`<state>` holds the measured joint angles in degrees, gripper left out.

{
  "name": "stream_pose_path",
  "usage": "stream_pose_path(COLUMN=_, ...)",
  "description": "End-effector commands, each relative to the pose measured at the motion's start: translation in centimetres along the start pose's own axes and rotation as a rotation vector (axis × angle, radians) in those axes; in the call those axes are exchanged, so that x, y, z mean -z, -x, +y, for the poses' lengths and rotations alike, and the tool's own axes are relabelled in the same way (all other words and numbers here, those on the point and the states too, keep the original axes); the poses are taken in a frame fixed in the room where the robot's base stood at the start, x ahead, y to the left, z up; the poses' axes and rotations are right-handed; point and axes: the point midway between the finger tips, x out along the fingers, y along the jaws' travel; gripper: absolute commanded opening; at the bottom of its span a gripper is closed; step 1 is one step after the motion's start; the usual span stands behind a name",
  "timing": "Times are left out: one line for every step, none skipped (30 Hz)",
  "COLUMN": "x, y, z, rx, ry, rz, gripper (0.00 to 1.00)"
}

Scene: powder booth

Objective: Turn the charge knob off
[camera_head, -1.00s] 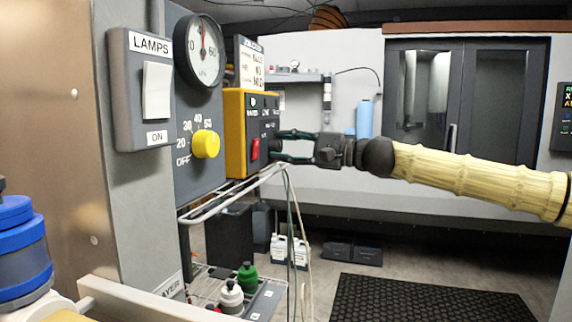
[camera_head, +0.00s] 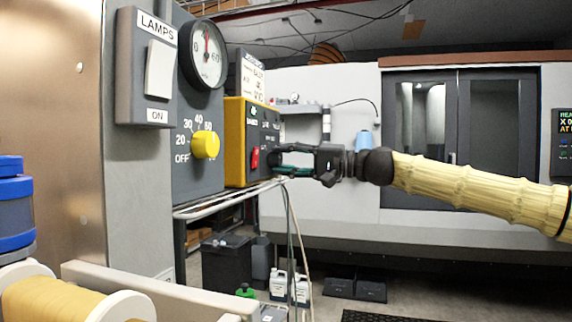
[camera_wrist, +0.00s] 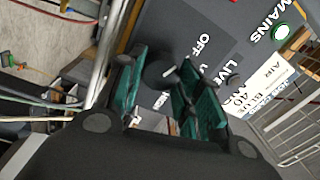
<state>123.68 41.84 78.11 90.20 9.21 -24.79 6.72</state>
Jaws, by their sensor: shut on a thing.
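The charge knob (camera_wrist: 158,73) is a small black knob with a white mark, seen in the wrist view on the dark face of the yellow control box (camera_head: 235,141). The words OFF and LIVE are printed beside it. My gripper (camera_wrist: 155,88) has its green-padded fingers on both sides of the knob and is shut on it. The fingers hide part of the knob and its lettering, so its exact setting is unclear. In the head view, my gripper (camera_head: 278,160) meets the right part of the box face, and the knob cannot be made out.
A red switch (camera_head: 255,158) is just left of my fingers. A yellow dial knob (camera_head: 205,145) and a round gauge (camera_head: 203,54) are on the grey panel, beside the lamps switch (camera_head: 158,68).

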Motion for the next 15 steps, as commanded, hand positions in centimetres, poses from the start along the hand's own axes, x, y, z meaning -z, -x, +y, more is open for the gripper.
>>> stream_pose_path(x=-0.06, y=-0.01, z=0.15, rx=-0.001, ry=0.002, rz=-0.002, gripper=0.11)
stream_pose_path(x=-0.06, y=-0.01, z=0.15, rx=-0.002, ry=0.003, rz=-0.002, gripper=0.11)
stream_pose_path(x=-0.07, y=-0.02, z=0.15, rx=-0.002, ry=0.003, rz=-0.002, gripper=0.11)
stream_pose_path(x=-0.07, y=-0.02, z=0.15, rx=-0.002, ry=0.003, rz=-0.002, gripper=0.11)
stream_pose_path(x=-0.07, y=-0.02, z=0.16, rx=-0.002, ry=0.003, rz=-0.002, gripper=0.11)
stream_pose_path(x=-0.07, y=-0.02, z=0.16, rx=-0.002, ry=0.003, rz=-0.002, gripper=0.11)
stream_pose_path(x=-0.07, y=-0.02, z=0.16, rx=-0.002, ry=0.003, rz=-0.002, gripper=0.11)
stream_pose_path(x=-0.08, y=-0.02, z=0.17, rx=-0.002, ry=0.003, rz=-0.002, gripper=0.11)
stream_pose_path(x=-0.08, y=-0.03, z=0.17, rx=-0.002, ry=0.002, rz=-0.002, gripper=0.11)
stream_pose_path(x=-0.08, y=-0.03, z=0.18, rx=-0.002, ry=0.002, rz=-0.002, gripper=0.11)
stream_pose_path(x=-0.08, y=-0.03, z=0.18, rx=-0.002, ry=0.002, rz=-0.002, gripper=0.11)
stream_pose_path(x=-0.08, y=-0.03, z=0.18, rx=-0.002, ry=0.002, rz=-0.003, gripper=0.42)
stream_pose_path(x=-0.08, y=-0.03, z=0.18, rx=-0.002, ry=0.002, rz=-0.002, gripper=0.48)
stream_pose_path(x=-0.07, y=-0.03, z=0.18, rx=-0.002, ry=0.002, rz=-0.002, gripper=0.53)
stream_pose_path(x=-0.07, y=-0.03, z=0.16, rx=-0.002, ry=0.002, rz=-0.002, gripper=0.57)
